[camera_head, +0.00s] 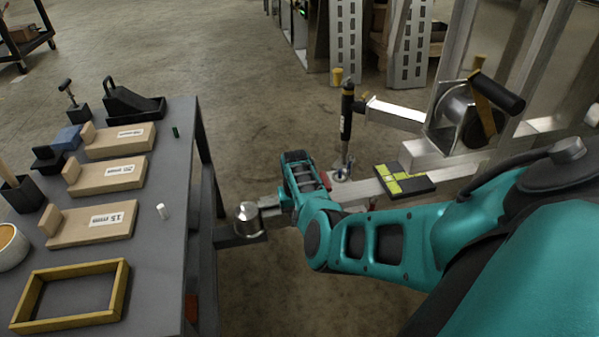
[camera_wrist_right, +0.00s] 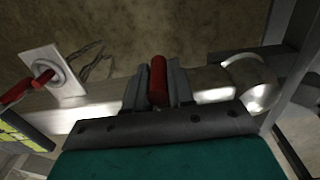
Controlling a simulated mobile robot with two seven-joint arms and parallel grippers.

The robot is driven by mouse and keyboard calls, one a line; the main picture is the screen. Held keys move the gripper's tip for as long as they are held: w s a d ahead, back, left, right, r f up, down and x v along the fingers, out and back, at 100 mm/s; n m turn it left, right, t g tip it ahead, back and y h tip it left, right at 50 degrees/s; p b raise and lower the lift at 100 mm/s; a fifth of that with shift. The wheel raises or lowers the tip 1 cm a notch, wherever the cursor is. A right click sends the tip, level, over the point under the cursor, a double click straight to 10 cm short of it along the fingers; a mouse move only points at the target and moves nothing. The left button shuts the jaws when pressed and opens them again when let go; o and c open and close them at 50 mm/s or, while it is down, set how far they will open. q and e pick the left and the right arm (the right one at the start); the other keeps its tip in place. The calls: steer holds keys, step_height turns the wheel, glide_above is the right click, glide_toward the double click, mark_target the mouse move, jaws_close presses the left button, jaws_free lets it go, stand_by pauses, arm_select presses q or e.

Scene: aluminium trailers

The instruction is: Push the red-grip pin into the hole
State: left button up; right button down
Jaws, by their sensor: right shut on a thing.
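The red-grip pin (camera_wrist_right: 157,80) is between the two fingers of my right gripper (camera_wrist_right: 156,88) in the right wrist view. The gripper is shut on its red grip, over the silver coupler and drawbar (camera_wrist_right: 213,88). The pin's shaft and the hole are hidden, so I cannot tell how deep the pin sits. In the head view my right wrist covers the fingers and the pin, just right of the ball hitch (camera_head: 247,218). My left gripper is not in view.
A jack (camera_head: 346,125) stands on the trailer beam behind my right wrist. Its plate (camera_wrist_right: 55,72) and another red handle (camera_wrist_right: 42,79) show in the wrist view. A dark pad with yellow-green markings (camera_head: 405,180) lies on the beam. A grey table (camera_head: 160,235) stands at left.

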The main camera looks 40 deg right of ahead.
steer(key=shift+w+d, duration=0.15)
steer(key=shift+w, duration=0.25)
steer(key=shift+w+d+b, duration=0.45)
steer(key=shift+w+d, duration=0.05)
steer(key=shift+w, duration=0.3)
steer(key=c, duration=0.9)
jaws_free()
